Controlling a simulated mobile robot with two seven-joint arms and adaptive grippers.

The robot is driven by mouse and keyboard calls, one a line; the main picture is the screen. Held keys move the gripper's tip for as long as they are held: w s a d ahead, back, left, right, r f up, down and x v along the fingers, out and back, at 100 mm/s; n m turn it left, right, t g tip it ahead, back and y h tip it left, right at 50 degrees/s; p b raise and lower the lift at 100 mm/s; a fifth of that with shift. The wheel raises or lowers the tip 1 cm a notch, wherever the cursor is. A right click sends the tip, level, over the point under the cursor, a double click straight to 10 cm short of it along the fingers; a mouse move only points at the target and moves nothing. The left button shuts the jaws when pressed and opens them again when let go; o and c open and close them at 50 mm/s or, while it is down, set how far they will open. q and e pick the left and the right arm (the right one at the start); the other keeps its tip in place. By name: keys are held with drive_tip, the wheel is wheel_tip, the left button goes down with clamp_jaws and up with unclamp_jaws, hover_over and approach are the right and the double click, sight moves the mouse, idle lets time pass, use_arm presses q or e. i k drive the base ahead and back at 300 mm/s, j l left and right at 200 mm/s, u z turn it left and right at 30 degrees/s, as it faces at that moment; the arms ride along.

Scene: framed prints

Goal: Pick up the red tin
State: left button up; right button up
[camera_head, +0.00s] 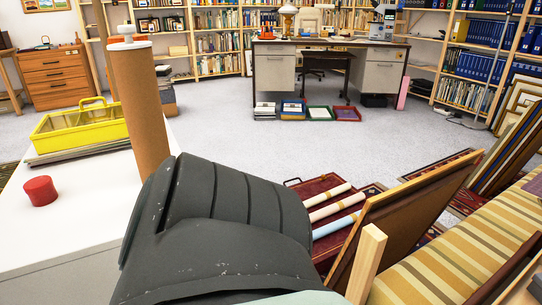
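The red tin (40,191) is a short, round red cylinder. It stands upright on the white table top (75,240) at the left, near the picture's left edge. Nothing covers it and nothing touches its sides. Neither my left nor my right gripper shows in the head view, so I cannot see where they are relative to the tin.
Behind the tin is a yellow tray (80,128) on flat grey sheets. A tall brown cylinder (140,110) stands to the right. A dark grey ribbed shape, unclear to me, hides the lower middle. Striped upholstery (430,260) and leaning frames lie right. Grey floor (230,130) is open behind.

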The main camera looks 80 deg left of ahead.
sight(41, 191)
drive_tip(key=i+l+u, duration=0.1)
drive_tip(key=u, duration=0.4)
drive_tip(key=i+l+u, duration=0.15)
drive_tip(key=u, duration=2.2)
drive_tip(key=i+j+u, duration=0.15)
drive_tip(key=u, duration=0.25)
drive_tip(key=i+j+u, duration=0.1)
drive_tip(key=u, duration=0.3)
drive_tip(key=i+u, duration=0.2)
drive_tip(key=u, duration=0.2)
